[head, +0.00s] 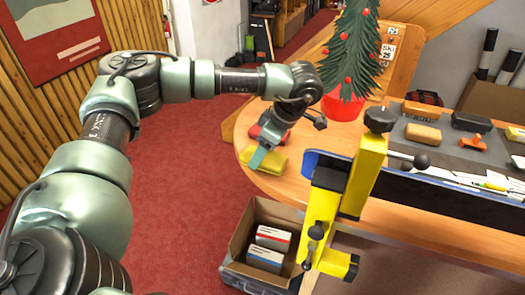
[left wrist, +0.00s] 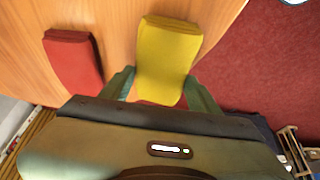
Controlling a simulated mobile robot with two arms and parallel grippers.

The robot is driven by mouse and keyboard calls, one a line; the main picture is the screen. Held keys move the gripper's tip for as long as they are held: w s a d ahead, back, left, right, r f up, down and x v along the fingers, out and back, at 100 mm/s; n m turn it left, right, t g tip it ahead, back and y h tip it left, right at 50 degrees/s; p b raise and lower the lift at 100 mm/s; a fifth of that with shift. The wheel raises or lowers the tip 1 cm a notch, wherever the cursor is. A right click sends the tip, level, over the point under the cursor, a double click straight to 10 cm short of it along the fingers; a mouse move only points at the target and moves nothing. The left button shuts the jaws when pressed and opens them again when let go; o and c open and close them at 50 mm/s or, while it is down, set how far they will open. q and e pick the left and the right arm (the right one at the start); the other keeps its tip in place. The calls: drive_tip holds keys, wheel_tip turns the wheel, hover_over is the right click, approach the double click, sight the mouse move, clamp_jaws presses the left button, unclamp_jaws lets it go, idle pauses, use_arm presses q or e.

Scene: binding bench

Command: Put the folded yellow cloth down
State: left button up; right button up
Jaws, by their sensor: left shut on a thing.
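The folded yellow cloth (head: 277,162) is at the rounded left end of the wooden table (head: 335,149). It also shows in the left wrist view (left wrist: 166,50), between the two fingers. My left gripper (head: 262,155) is shut on the yellow cloth, fingers on either side of it, pointing down at the tabletop. I cannot tell whether the cloth touches the wood. A folded red cloth (left wrist: 73,60) lies on the table beside it, apart from it; in the head view my gripper partly covers it. My right gripper is not in view.
A small Christmas tree in a red pot (head: 343,107) stands behind the cloths. A yellow and black clamp (head: 365,172) stands at the table's front edge. An open cardboard box (head: 240,240) with packets sits below. A grey mat (head: 455,140) with tools lies at right.

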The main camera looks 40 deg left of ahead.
sight(271, 156)
use_arm(q)
drive_tip(key=shift+f, duration=0.4)
drive_tip(key=o, duration=1.2)
drive_tip(key=shift+f, duration=0.1)
drive_tip(key=shift+b, duration=0.35)
drive_tip(key=v, duration=0.2)
drive_tip(key=b+v, duration=0.1)
drive_tip(key=v, duration=0.3)
drive_tip(key=shift+w+a+r+b, duration=0.25)
drive_tip(key=shift+r+b, duration=0.1)
drive_tip(key=shift+r, duration=0.1)
drive_tip(key=shift+d+r, duration=0.2)
drive_tip(key=shift+r, duration=0.3)
drive_tip(key=shift+f, duration=0.1)
